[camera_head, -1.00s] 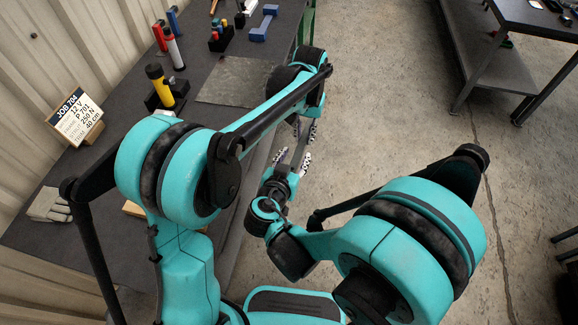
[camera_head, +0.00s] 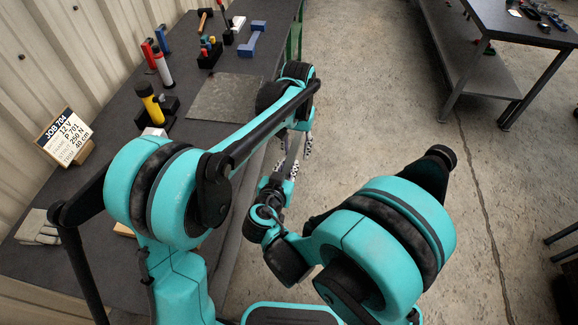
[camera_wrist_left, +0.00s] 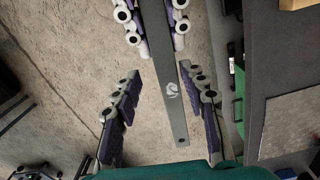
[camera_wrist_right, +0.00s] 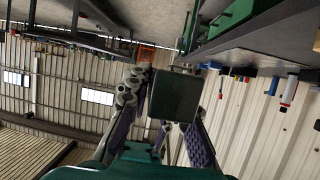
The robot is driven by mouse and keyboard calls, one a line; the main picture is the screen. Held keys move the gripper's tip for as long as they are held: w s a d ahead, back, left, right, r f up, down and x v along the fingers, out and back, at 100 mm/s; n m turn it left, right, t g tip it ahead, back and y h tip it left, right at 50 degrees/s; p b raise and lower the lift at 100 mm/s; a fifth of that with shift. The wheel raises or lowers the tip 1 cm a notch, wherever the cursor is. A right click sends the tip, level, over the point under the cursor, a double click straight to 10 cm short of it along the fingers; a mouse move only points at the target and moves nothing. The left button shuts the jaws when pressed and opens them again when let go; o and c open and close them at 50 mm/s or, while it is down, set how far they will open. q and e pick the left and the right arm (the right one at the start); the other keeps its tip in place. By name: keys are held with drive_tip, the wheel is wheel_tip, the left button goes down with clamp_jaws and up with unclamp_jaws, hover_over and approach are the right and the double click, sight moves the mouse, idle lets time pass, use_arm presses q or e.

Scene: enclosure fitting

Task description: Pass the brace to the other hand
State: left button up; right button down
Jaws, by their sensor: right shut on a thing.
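The brace is a long flat grey bar with a pale emblem and a hole near its end; it shows in the left wrist view (camera_wrist_left: 172,95) and is small in the head view (camera_head: 291,157). My right gripper (camera_head: 278,183) is shut on the brace; its fingers show at the top of the left wrist view. My left gripper (camera_wrist_left: 160,72) is open, one finger on each side of the brace's free end, with visible gaps. The bar looks nearer its right-hand finger; depth is unclear. In the right wrist view, my right fingers (camera_wrist_right: 165,115) are partly hidden by a dark block.
The dark workbench (camera_head: 110,115) runs along the left wall, with a job sign (camera_head: 65,138), a yellow-and-black tool (camera_head: 149,103), a blue part (camera_head: 252,40) and a grey plate (camera_head: 225,98). Another table (camera_head: 510,30) stands at the upper right. Concrete floor lies below the grippers.

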sight(296, 151)
use_arm(q)
wheel_tip(296, 151, up, 11)
drive_tip(key=s+a+n+t, duration=0.1)
drive_tip(key=s+a+t, duration=0.2)
drive_tip(key=s+a, duration=0.7)
drive_tip(key=s+a+f+t, duration=0.2)
drive_tip(key=s+f, duration=0.1)
drive_tip(key=s, duration=0.2)
drive_tip(key=s+a+f+n+t, duration=0.1)
drive_tip(key=s+a+f+t, duration=0.1)
drive_tip(key=s, duration=0.4)
wheel_tip(296, 151, down, 3)
drive_tip(key=shift+a+r, duration=0.2)
drive_tip(key=shift+a, duration=0.6)
